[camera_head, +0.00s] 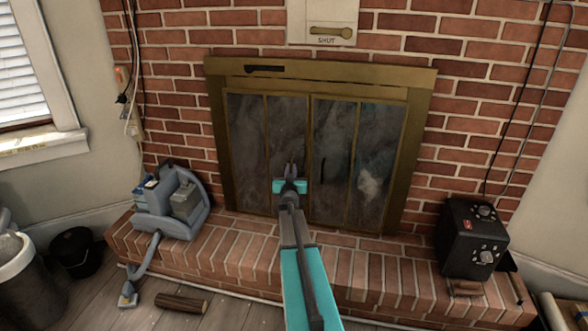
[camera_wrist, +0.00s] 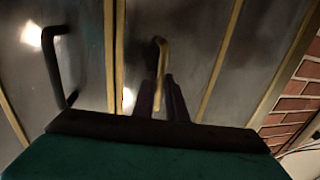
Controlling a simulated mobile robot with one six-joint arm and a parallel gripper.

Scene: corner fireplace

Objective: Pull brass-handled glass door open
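The fireplace's glass doors (camera_head: 250,140) sit in a brass frame (camera_head: 217,120) and look closed. A brass handle (camera_wrist: 161,58) stands out from one door panel in the wrist view. My gripper (camera_head: 290,165) is in front of the left door, near the middle of the fireplace. It also shows in the wrist view (camera_wrist: 163,92), with its two dark fingers close together at the brass handle's lower end. The handle appears to run down between them. Whether they press on it is too dark to tell. In the head view my gripper hides this handle.
A dark handle (camera_head: 322,168) is on the neighbouring door; it shows black in the wrist view (camera_wrist: 55,68). A grey machine with a hose (camera_head: 170,205) and a black box (camera_head: 470,238) stand on the brick hearth (camera_head: 225,248). A log (camera_head: 182,302) lies on the floor.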

